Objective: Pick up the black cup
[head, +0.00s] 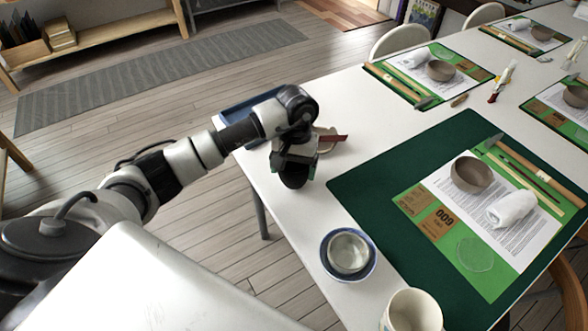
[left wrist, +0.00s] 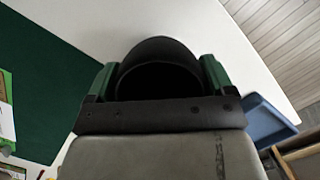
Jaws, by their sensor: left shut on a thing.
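The black cup (head: 294,179) is at the left part of the white table, under my left gripper (head: 295,165). In the left wrist view the dark rim of the black cup (left wrist: 160,47) shows between the two green-padded fingers of my left gripper (left wrist: 157,76). The fingers press on the cup from both sides, so the gripper is shut on it. The gripper hides much of the cup in the head view. I cannot tell whether the cup's base touches the table. My right gripper is not in view.
A white bowl on a blue-rimmed saucer (head: 373,270) and a white cup (head: 411,312) stand nearer on the table (head: 318,215). A green mat (head: 365,190) with a brown bowl (head: 471,174) lies to the right. A blue tray (head: 235,112) and a red-handled item (head: 333,138) are behind the gripper.

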